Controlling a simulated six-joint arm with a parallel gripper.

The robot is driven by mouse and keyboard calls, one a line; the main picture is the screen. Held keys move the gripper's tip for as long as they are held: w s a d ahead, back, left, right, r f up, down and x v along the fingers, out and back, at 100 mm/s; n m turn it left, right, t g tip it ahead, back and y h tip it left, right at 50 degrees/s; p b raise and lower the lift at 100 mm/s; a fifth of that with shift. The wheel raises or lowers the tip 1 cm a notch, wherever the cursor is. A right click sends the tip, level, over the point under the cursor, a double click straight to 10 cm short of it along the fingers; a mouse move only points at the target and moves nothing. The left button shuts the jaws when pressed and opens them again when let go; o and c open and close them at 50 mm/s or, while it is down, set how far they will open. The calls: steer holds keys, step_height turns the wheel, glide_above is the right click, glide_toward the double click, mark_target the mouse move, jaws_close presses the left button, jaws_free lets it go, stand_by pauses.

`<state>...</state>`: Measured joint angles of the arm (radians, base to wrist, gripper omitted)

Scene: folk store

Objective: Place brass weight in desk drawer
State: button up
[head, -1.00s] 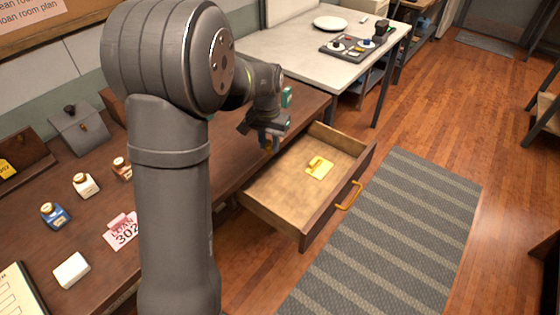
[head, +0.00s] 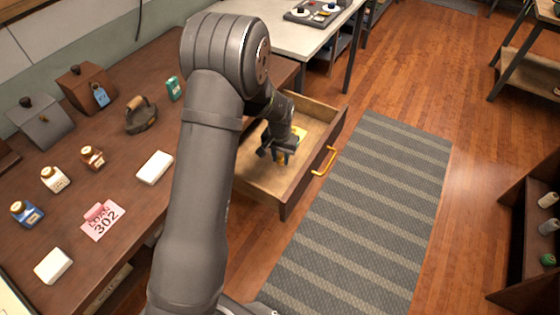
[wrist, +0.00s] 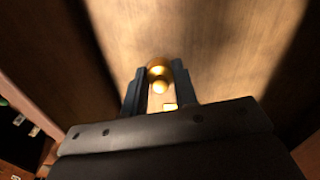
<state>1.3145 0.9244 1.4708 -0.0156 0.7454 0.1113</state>
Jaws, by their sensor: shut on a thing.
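The desk drawer (head: 334,136) is pulled open, with bare wood inside and a brass handle (head: 325,161) on its front. My gripper (head: 279,158) is low over or inside the drawer in the head view. It is shut on the brass weight (wrist: 159,74), a shiny golden piece with a rounded knob between the fingers in the wrist view. In the head view only a small orange-gold bit of it shows at the fingertips. Whether the weight touches the drawer floor I cannot tell.
A yellow item (head: 299,131) lies in the drawer, partly hidden behind my gripper. The desk (head: 130,180) to the left holds bottles, white boxes, a pink loan tag (head: 101,220), a flat iron (head: 140,115) and a green box (head: 174,88). A striped rug lies right of the drawer.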

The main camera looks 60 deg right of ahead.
mark_target(280, 158)
steer(key=shift+f, duration=1.5)
steer(key=shift+f, duration=0.15)
steer(key=o, duration=1)
steer(key=shift+o, duration=0.2)
step_height(280, 158, up, 12)
steer(key=shift+r, duration=0.2)
steer(key=shift+f, duration=4.2)
